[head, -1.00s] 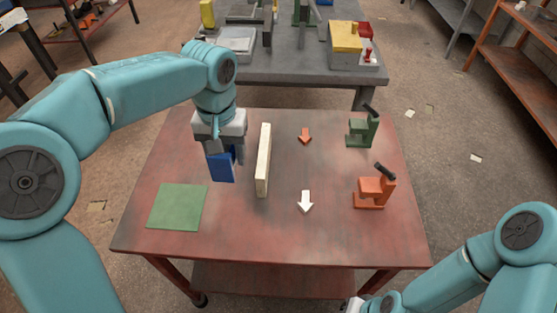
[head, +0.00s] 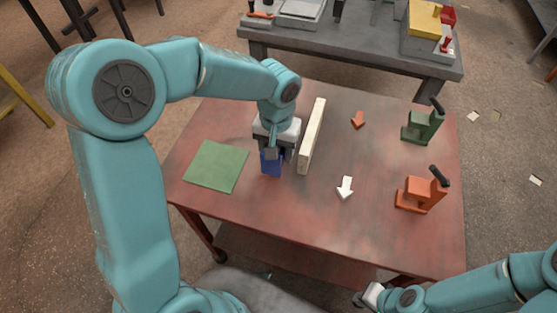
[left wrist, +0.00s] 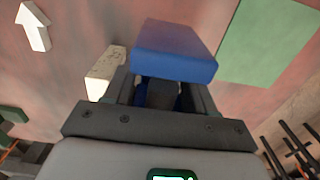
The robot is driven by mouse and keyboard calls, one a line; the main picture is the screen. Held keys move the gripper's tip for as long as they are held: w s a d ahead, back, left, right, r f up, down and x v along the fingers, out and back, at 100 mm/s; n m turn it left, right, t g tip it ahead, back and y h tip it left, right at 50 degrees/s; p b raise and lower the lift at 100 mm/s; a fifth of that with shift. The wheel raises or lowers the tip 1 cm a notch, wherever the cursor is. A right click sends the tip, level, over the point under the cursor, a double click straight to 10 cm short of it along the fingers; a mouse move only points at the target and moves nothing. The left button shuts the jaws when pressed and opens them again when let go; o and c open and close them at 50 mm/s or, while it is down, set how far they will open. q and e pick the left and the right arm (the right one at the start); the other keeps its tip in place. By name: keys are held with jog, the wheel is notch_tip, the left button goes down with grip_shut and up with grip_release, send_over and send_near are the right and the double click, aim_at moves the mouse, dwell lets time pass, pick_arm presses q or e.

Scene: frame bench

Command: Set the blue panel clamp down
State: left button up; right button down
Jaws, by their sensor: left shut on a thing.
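My left gripper (head: 272,152) is shut on the blue panel clamp (head: 271,165), between the green mat (head: 216,166) and the upright cream board (head: 315,128). I cannot tell whether the clamp touches the table (head: 290,205). In the left wrist view the blue clamp (left wrist: 175,50) sits between the fingers, with its wide blue face outward. The mat (left wrist: 270,40) is bare, on the right there, and the cream board (left wrist: 105,70) is on the left. My right gripper (head: 368,297) is low at the bottom edge, off the table's front; its fingers are too unclear to read.
A green clamp (head: 418,127) and an orange clamp (head: 414,195) stand on the table's right side. A grey bench (head: 350,52) stands behind.

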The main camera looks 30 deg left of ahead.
pick_arm(q)
jog(key=shift+w+f, duration=0.1)
jog(key=shift+f, duration=2.5)
jog(key=shift+f+b, duration=0.1)
jog(key=shift+b, duration=0.2)
jog(key=o, duration=1.2)
